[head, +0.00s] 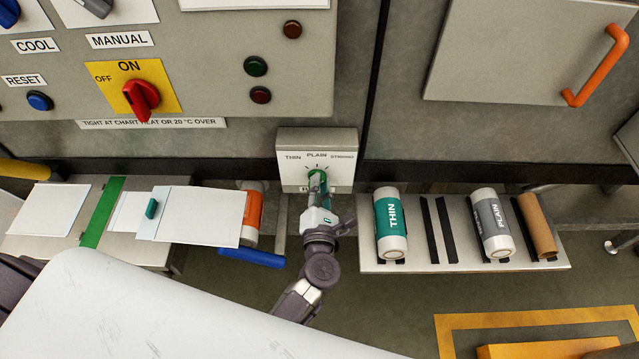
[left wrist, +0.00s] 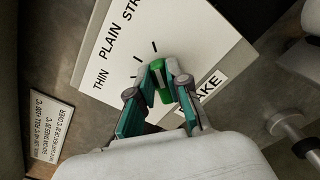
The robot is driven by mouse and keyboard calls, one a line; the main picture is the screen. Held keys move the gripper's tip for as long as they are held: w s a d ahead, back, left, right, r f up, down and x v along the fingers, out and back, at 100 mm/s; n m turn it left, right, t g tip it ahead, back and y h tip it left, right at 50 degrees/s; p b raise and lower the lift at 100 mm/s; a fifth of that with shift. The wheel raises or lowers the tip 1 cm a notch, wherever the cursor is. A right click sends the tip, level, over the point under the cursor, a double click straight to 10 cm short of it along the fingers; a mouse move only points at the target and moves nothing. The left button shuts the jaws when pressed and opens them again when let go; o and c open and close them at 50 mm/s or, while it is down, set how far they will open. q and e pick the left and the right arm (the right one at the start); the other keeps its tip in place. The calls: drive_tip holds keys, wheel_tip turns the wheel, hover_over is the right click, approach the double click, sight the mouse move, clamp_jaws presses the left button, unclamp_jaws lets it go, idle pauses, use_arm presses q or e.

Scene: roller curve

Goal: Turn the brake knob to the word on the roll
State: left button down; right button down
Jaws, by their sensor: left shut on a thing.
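The brake box (head: 344,181) carries the words THIN, PLAIN and STRONG above tick marks. Its green knob (left wrist: 158,80) sits between the fingers of my left gripper (left wrist: 160,82), which is shut on it; the gripper also shows in the head view (head: 317,186). The gripper partly hides the knob, so I cannot tell which tick it points to. A white roll with an orange band (head: 251,212) lies left of the box, partly covered by a white sheet; its word is not readable. My right gripper is not in view.
A shelf (head: 448,262) right of the box holds a teal THIN roll (head: 391,224), a grey PLAIN roll (head: 491,224) and a brown tube (head: 537,226). A blue bar (head: 252,257) sticks out left of my left arm. A control panel with a red switch (head: 141,96) is above.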

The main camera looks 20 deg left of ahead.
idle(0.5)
use_arm(q)
drive_tip(key=c, duration=1.1)
unclamp_jaws()
drive_tip(key=v, duration=1.2)
